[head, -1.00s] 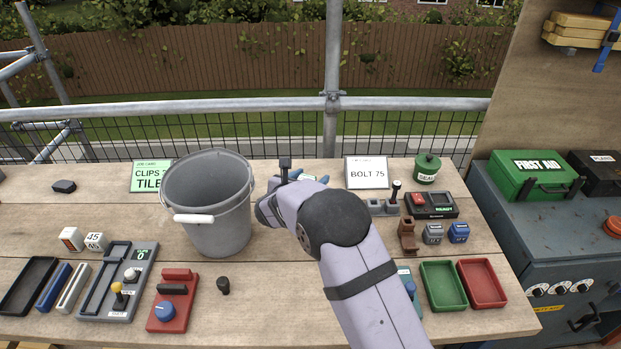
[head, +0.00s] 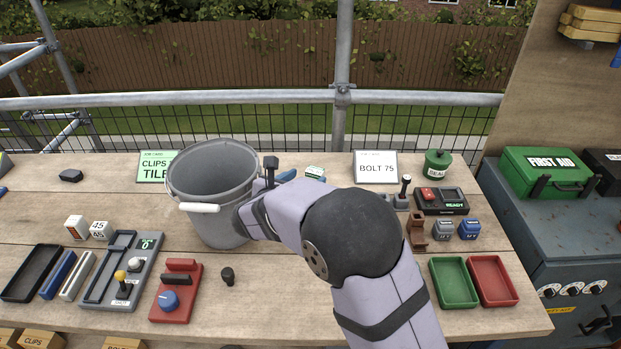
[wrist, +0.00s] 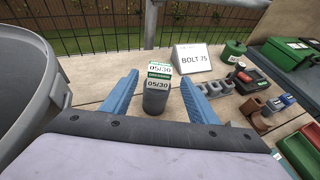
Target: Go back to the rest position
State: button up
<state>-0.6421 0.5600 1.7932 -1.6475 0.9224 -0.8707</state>
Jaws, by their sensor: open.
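My gripper (wrist: 158,98) shows in the wrist view with its two blue fingers spread apart and nothing held between them. A dark grey tub with a white and green label reading 05/30 (wrist: 157,90) stands on the bench beyond the fingertips, lined up with the gap. In the head view my arm reaches over the middle of the bench beside the grey bucket, and the arm hides most of my gripper.
A large grey bucket (head: 214,185) stands close left of my arm. A BOLT 75 card (head: 375,167), a green sealant pot (head: 438,163) and a device reading READY (head: 441,201) are to the right. Green (head: 453,283) and red (head: 493,281) trays lie at front right.

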jog(key=shift+v, duration=0.75)
